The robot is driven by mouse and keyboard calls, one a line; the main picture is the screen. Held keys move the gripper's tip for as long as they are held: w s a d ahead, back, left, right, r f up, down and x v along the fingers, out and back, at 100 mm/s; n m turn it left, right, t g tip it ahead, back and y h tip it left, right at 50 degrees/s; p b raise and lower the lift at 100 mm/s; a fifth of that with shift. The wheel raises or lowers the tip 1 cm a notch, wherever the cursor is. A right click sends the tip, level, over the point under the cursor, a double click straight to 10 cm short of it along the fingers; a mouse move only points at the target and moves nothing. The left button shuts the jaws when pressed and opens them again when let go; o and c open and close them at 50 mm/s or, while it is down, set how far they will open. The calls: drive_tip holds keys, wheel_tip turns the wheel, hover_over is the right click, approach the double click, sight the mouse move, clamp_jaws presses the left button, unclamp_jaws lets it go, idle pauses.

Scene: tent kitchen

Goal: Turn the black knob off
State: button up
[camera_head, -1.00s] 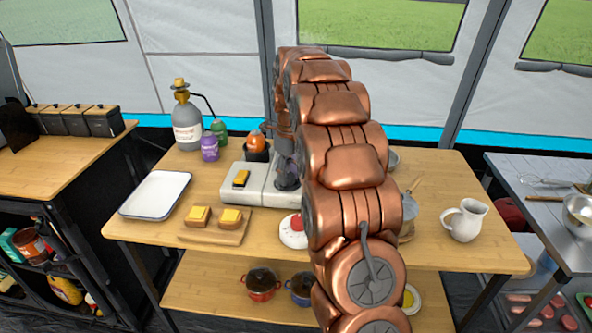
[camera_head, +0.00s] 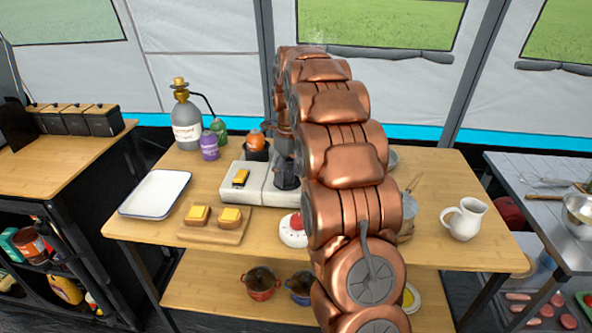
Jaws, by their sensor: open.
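A white stove (camera_head: 228,190) stands near the middle of the wooden table. A small black and yellow piece (camera_head: 240,177) sits on its left part; I cannot tell whether it is the black knob, and no other knob shows clearly. My gripper (camera_head: 287,180) is at the right part of the stove, right of the black and yellow piece and pointing down. It is open, and I see nothing held in it. My copper arm hides the stove's right end, and whether the gripper touches anything is unclear.
A gas bottle (camera_head: 186,125) with a hose stands behind the stove, near a purple can (camera_head: 209,146). A white tray (camera_head: 156,194) and a board with toast (camera_head: 215,231) lie left. A red-and-white round item (camera_head: 293,231) is in front. A white jug (camera_head: 465,219) stands right.

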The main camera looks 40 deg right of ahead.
sight(290, 173)
drive_tip(key=shift+r, duration=0.15)
wheel_tip(290, 173, up, 12)
drive_tip(key=shift+d, duration=0.35)
idle(0.5)
drive_tip(key=shift+f, duration=0.2)
idle(0.4)
drive_tip(key=s+a+r+n+p, duration=0.4)
drive_tip(key=s+a+n+p, duration=0.2)
drive_tip(key=s+a+n, duration=0.95)
drive_tip(key=s+a+f+n+p, duration=0.2)
drive_tip(key=s+a+n, duration=0.1)
drive_tip(key=s+n, duration=0.6)
drive_tip(key=s+a+f+n+g+p, duration=0.1)
drive_tip(key=s+a+f+n+p, duration=0.2)
drive_tip(key=s+n, duration=0.5)
drive_tip(key=s+a, duration=0.1)
drive_tip(key=s, duration=0.4)
drive_tip(key=shift+f+n+g+h, duration=0.3)
drive_tip(key=shift+n, duration=0.05)
